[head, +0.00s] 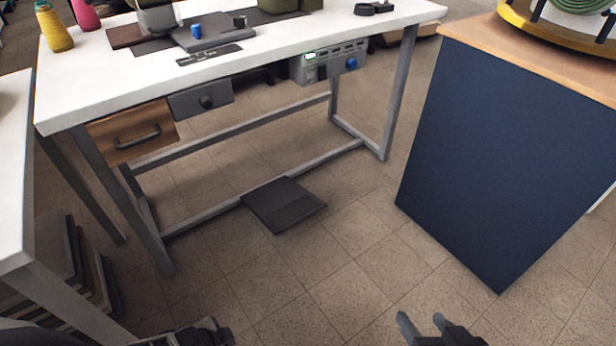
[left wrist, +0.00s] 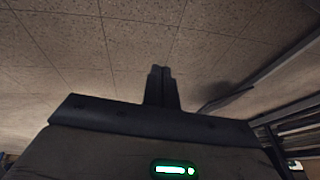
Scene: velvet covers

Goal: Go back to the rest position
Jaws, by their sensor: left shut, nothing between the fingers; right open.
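My left gripper (head: 212,328) is at the bottom edge of the head view, left of centre, over the tiled floor. In the left wrist view its two fingers (left wrist: 162,86) are together, with nothing between them. My right gripper (head: 424,322) is at the bottom edge of the head view, right of centre. Its two fingers stand apart and nothing is between them. Both grippers are well in front of the white sewing table (head: 110,85) and touch nothing that I can see.
A dark pedal (head: 284,205) lies on the floor under the table. A blue-sided cabinet (head: 500,160) stands at the right. Another white table (head: 15,180) is close at the left, with boards (head: 90,265) leaning beneath it. The floor (head: 310,290) between is clear.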

